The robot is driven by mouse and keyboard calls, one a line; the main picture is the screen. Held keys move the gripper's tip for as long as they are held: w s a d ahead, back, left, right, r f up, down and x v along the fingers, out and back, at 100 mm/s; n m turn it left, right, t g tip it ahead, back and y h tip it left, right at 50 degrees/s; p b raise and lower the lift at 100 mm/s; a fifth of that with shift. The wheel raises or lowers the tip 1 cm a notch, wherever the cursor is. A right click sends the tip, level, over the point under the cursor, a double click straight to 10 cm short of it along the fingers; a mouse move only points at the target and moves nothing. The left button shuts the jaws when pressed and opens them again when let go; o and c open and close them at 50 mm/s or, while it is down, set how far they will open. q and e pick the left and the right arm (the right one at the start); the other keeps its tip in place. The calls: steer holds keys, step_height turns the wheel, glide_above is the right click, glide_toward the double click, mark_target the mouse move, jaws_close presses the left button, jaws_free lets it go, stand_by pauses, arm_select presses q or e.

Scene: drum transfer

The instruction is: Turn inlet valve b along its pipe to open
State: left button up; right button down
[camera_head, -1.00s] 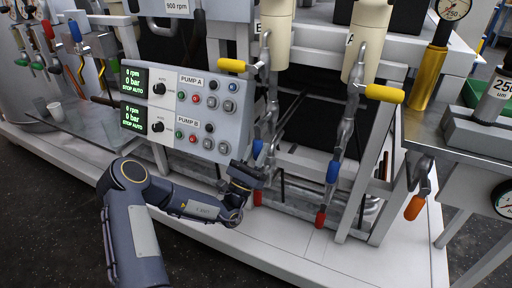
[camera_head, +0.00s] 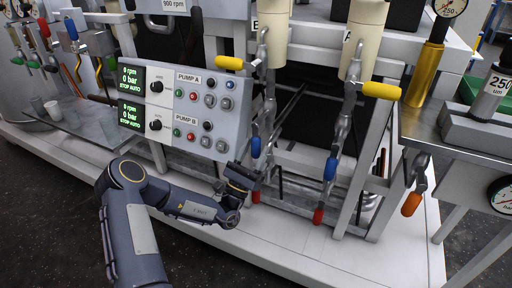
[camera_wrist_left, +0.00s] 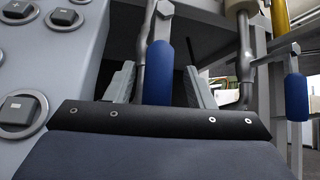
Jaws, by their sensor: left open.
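The pipe line marked B carries a yellow handle (camera_head: 229,63) at the top, a blue handle (camera_head: 256,147) hanging lower down, and a red handle (camera_head: 255,195) near the floor. No label says which is the inlet valve. My left gripper (camera_head: 246,176) is just below the blue handle, beside the control panel. In the left wrist view, the blue handle (camera_wrist_left: 159,72) hangs upright between the two open fingers of my left gripper (camera_wrist_left: 162,84). I cannot tell whether they touch it. The handle's lower end is hidden behind the gripper body. My right gripper is not in view.
The pump control panel (camera_head: 180,108) stands close on the left. Line A has a yellow handle (camera_head: 382,91), a blue handle (camera_head: 330,168) and a red handle (camera_head: 318,216) to the right. An orange handle (camera_head: 411,203) hangs farther right. White frame posts stand around the pipes.

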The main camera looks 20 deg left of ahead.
arm_select(q)
steer(key=p+v, duration=0.1)
steer(key=v, duration=0.5)
steer(key=shift+s+f, duration=0.15)
steer(key=shift+f, duration=0.05)
